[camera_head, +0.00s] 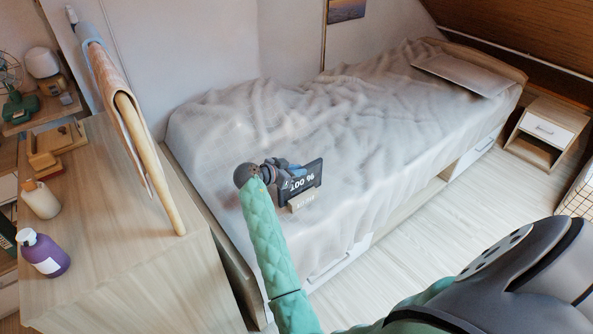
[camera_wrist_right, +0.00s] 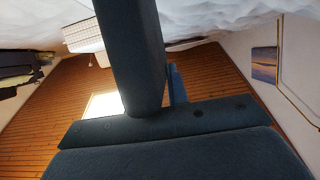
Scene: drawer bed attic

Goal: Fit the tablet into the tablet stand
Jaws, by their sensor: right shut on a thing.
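My right gripper (camera_head: 284,168) shows at the end of the green quilted arm, held up in front of the bed. It is shut on the tablet (camera_head: 303,182), a small dark panel whose face reads "100 %". A pale tan piece with lettering (camera_head: 303,201) shows just below the panel; I cannot tell whether it belongs to it. In the right wrist view a dark slab (camera_wrist_right: 132,60) fills the upper middle, too close to identify surely. I cannot clearly make out a tablet stand; a wooden holder (camera_head: 44,160) lies on the desk at left. My left gripper is not in view.
The bed (camera_head: 330,110) fills the middle. A nightstand (camera_head: 543,133) stands far right. The floor (camera_head: 470,200) right of the bed is clear.

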